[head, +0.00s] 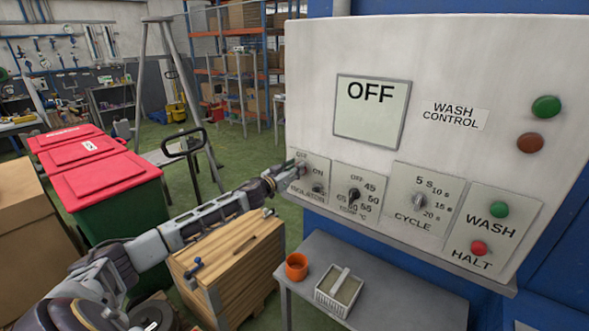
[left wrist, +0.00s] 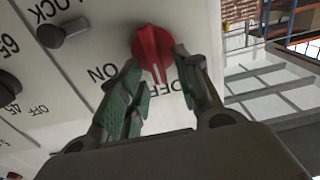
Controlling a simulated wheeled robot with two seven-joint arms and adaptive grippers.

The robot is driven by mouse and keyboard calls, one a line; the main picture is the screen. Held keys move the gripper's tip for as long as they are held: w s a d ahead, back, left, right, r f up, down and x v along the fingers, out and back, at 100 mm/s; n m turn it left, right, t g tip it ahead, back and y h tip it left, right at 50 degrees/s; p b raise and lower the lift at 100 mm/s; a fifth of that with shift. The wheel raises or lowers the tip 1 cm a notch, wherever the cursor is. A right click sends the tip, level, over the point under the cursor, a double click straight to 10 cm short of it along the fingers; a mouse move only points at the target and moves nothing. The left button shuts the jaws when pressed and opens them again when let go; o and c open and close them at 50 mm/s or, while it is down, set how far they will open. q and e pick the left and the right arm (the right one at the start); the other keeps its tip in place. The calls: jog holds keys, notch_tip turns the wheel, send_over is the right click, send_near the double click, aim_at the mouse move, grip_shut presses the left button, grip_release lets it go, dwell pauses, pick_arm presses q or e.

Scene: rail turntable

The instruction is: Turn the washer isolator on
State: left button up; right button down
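The washer's isolator panel (head: 317,187) is at the lower left of the white control box, marked OFF, ON and ISOLATOR. My left gripper (head: 292,173) is at this panel and hides its knob in the head view. In the left wrist view the isolator knob (left wrist: 150,46) is red, with its handle beside the OFF label. My left gripper (left wrist: 157,62) is open there, one finger on each side of the handle; I cannot tell whether they touch it. The display (head: 371,115) reads OFF. My right gripper is not in view.
Right of the isolator are the temperature knob (head: 353,195), the cycle knob (head: 419,201) and the green WASH (head: 499,209) and red HALT (head: 479,248) buttons. A grey table (head: 400,298) below holds an orange cup (head: 296,267) and a white basket (head: 339,291).

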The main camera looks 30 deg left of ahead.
pick_arm(q)
grip_shut()
jog(key=shift+d+m, duration=0.15)
jog(key=shift+m, duration=0.55)
jog(key=m, duration=0.5)
jog(key=d+f+m, duration=0.1)
jog(key=m, duration=0.5)
jog(key=d+f+m+p, duration=0.1)
jog(key=m, duration=0.4)
jog(key=shift+s+f+m, duration=0.1)
jog(key=shift+f+m, duration=0.05)
jog(key=shift+m, duration=0.25)
dwell(0.3)
